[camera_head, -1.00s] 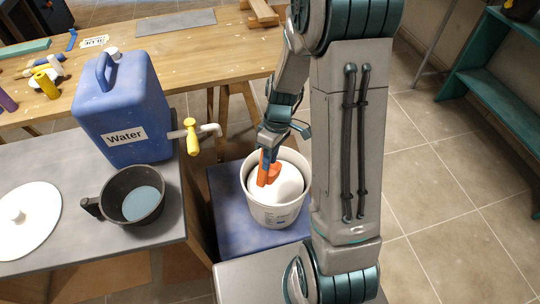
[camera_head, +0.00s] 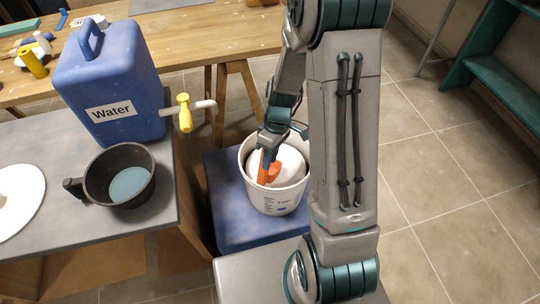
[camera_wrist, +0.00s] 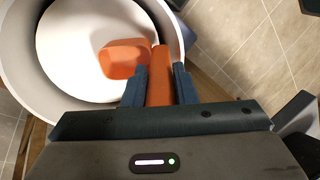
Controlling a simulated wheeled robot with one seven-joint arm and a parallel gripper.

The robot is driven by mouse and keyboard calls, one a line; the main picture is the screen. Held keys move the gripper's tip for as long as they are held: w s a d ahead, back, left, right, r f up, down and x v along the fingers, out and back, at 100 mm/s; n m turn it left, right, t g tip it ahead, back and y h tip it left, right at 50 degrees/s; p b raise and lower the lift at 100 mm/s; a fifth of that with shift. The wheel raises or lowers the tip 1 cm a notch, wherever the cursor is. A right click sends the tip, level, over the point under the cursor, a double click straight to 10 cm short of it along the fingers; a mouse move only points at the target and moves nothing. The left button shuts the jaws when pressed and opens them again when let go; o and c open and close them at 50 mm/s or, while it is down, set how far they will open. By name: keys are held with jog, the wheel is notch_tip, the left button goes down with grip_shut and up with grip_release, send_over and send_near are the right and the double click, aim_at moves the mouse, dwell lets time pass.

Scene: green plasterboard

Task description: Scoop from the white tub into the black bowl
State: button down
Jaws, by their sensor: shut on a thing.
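The white tub (camera_head: 275,205) stands on a blue stand and holds white material (camera_wrist: 85,45). My gripper (camera_wrist: 160,88) is shut on the handle of an orange scoop (camera_wrist: 125,58). The scoop is inside the tub, its head against the white material; how deep it sits I cannot tell. In the head view my gripper (camera_head: 268,150) is at the tub's mouth, pointing down. The black bowl (camera_head: 98,178) is on the grey table to the left, with its handle to the left and blue-grey liquid in it.
A blue water container (camera_head: 110,85) with a yellow-handled tap (camera_head: 185,112) stands behind the bowl, its spout reaching toward the tub. A white lid (camera_head: 18,200) lies at the left. The blue stand (camera_head: 235,230) is bare around the tub. A wooden workbench (camera_head: 210,50) is behind.

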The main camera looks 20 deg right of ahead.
jog(key=shift+f, duration=0.6)
jog(key=shift+r, duration=0.15)
jog(key=shift+r+t+h+p, duration=0.4)
jog(key=shift+r+p, duration=0.85)
jog(key=shift+r, duration=0.9)
jog(key=shift+r+t+h+p, duration=0.4)
jog(key=shift+r+p, duration=0.9)
jog(key=shift+r, duration=0.8)
jog(key=shift+r+t+h+p, duration=0.4)
jog(key=shift+r+p, duration=0.85)
jog(key=shift+r, duration=0.9)
jog(key=c, duration=1.9)
grip_release()
jog(key=shift+c, duration=1.4)
